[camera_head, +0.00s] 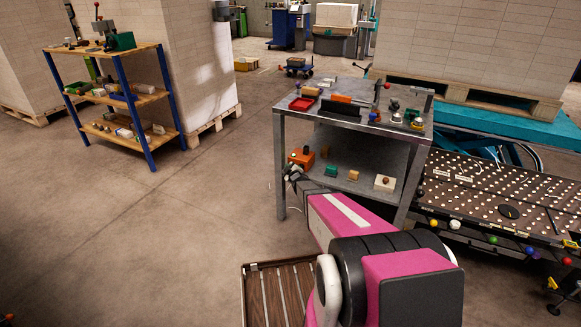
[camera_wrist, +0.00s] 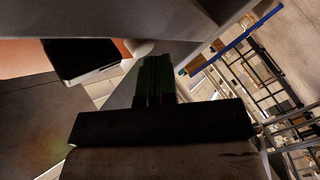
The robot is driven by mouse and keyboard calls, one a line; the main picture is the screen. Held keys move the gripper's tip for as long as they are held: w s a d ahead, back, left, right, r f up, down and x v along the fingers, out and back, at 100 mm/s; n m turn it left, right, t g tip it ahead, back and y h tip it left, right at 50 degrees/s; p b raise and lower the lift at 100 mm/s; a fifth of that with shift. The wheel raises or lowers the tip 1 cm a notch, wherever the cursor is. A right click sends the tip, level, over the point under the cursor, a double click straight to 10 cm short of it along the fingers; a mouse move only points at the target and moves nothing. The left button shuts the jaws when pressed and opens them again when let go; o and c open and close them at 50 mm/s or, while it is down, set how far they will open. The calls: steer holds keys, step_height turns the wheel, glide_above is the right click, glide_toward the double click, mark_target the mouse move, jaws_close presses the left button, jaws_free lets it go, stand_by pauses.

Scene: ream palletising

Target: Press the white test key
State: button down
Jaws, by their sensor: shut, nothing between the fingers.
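My gripper (camera_head: 292,172) is low at the left end of the metal table's lower shelf, close to an orange box (camera_head: 301,158). In the wrist view, its dark fingers (camera_wrist: 154,66) are together with nothing between them. A pale rounded thing (camera_wrist: 138,46) shows just beyond the fingertips, beside an orange surface (camera_wrist: 20,58) and a black block (camera_wrist: 75,58). I cannot tell whether this pale thing is the white test key, or whether the fingers touch it. In the head view, no key can be made out clearly near my gripper.
The metal table (camera_head: 345,127) has tools on top; its lower shelf also holds a green item (camera_head: 331,171), a wooden block (camera_head: 353,175) and a white block (camera_head: 384,184). A perforated ball table (camera_head: 500,195) with coloured knobs stands right. Open floor (camera_head: 170,235) lies left.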

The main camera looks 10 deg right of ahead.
steer(key=shift+s+a, duration=0.45)
steer(key=shift+s, duration=0.15)
steer(key=s+a, duration=0.1)
steer(key=s, duration=0.1)
steer(key=s+a, duration=0.2)
stand_by(0.5)
stand_by(0.4)
steer(key=s+r+m+g+h, duration=0.1)
steer(key=s+r+m+g, duration=0.3)
steer(key=s, duration=0.7)
steer(key=s+r+m+g+h, duration=0.1)
steer(key=s+r+m+g, duration=0.3)
steer(key=s+g, duration=0.3)
steer(key=s+d+r+m+g+h, duration=0.1)
steer(key=s+r+m+g, duration=0.2)
steer(key=s, duration=1.4)
step_height(320, 180, up, 2)
steer(key=g, duration=0.3)
steer(key=shift+s+r+m, duration=0.2)
steer(key=shift+m, duration=0.2)
